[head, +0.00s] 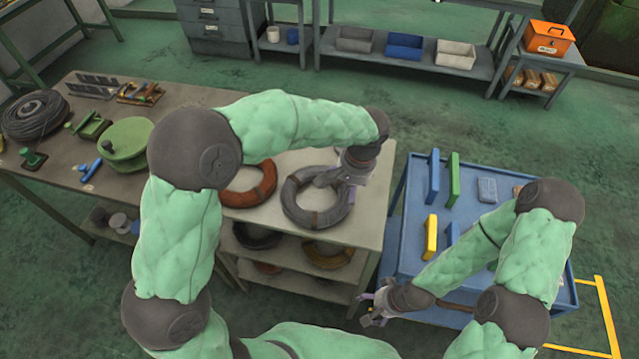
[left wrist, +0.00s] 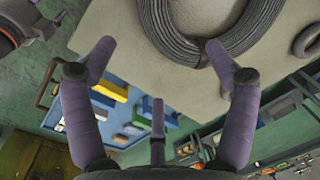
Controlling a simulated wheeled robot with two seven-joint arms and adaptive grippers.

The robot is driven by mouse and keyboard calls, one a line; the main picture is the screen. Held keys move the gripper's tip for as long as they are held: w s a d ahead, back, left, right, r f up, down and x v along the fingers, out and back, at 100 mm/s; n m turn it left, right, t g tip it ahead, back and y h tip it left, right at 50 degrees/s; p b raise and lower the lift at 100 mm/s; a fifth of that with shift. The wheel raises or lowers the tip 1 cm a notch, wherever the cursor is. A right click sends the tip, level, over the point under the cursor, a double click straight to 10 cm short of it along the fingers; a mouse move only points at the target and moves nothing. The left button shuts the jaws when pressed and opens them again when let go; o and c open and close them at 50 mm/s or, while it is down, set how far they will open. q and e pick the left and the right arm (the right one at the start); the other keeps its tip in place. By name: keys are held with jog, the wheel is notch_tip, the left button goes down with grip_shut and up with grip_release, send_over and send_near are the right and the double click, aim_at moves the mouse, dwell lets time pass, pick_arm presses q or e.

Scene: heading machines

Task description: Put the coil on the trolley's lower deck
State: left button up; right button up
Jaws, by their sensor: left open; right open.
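A dark grey wire coil (head: 300,215) lies flat at the right end of the workbench; a brown band wraps its front. My left gripper (head: 334,181) is over the coil's far right side, its fingers open. In the left wrist view the coil (left wrist: 180,35) is at the top, and the right fingertip of the open gripper (left wrist: 160,52) overlaps its edge; I cannot tell if they touch. The blue trolley (head: 408,225) stands right of the bench; its lower deck is mostly hidden by the upper deck and my arm. My right gripper (head: 373,306) is open and empty by the trolley's near left corner.
A copper coil (head: 250,187) lies left of the grey one. More coils (head: 327,253) sit on the shelf under the bench (head: 375,190). Yellow (head: 431,236), green (head: 453,180) and blue blocks (head: 433,178) stand on the trolley's top. A narrow gap separates bench and trolley.

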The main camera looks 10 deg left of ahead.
aim_at(344, 207)
pick_arm(q)
jog(key=f, duration=0.4)
jog(key=shift+s+a+b, duration=0.25)
jog(key=shift+b, duration=0.05)
jog(key=shift+w+f, duration=0.15)
jog(key=shift+f, duration=0.35)
jog(key=shift+w+f+b, duration=0.15)
jog(key=shift+f+b, duration=0.4)
jog(key=shift+f, duration=2.05)
jog(key=shift+c, duration=0.3)
